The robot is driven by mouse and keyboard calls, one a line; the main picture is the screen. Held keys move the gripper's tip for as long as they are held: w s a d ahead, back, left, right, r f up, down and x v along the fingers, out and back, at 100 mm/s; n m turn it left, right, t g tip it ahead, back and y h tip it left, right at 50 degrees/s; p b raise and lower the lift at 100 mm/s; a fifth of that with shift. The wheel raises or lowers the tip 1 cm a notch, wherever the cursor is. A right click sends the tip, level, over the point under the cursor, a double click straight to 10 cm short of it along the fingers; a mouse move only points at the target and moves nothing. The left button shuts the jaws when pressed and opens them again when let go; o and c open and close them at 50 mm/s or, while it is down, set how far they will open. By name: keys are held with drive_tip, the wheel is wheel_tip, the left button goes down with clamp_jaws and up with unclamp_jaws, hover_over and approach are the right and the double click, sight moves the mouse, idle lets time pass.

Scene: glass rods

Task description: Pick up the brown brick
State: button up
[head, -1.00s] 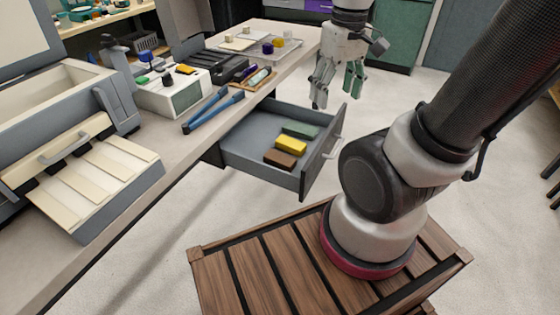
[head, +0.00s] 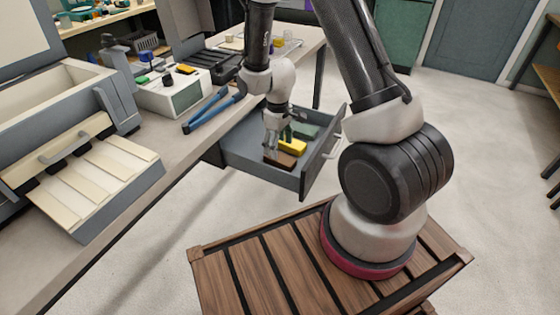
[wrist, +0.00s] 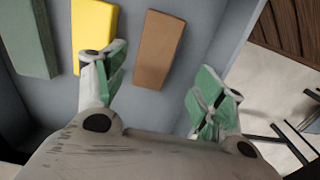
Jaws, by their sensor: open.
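The brown brick (head: 281,160) lies in the open grey drawer (head: 240,161), at its near end in the head view. In the wrist view the brown brick (wrist: 159,48) lies ahead of my gripper (wrist: 163,92), between the lines of its two green-padded fingers and nearer the left one. My gripper (head: 277,150) is open and empty, over the drawer just above the brown brick; part of the brick is hidden behind it in the head view. The gap to the brick is hard to judge.
A yellow brick (head: 292,146) lies beside the brown one, with a green brick (head: 303,129) beyond it. In the wrist view the left finger overlaps the yellow brick's end (wrist: 94,27). Drawer walls close in around the bricks. Blue-handled pliers (head: 213,110) lie on the bench above.

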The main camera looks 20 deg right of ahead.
sight(280, 157)
drive_tip(key=f, duration=0.6)
drive_tip(key=shift+w+d+f, duration=0.15)
drive_tip(key=shift+d+f, duration=0.2)
drive_tip(key=shift+d, duration=0.05)
drive_tip(key=c, duration=1.2)
drive_tip(key=shift+r, duration=0.15)
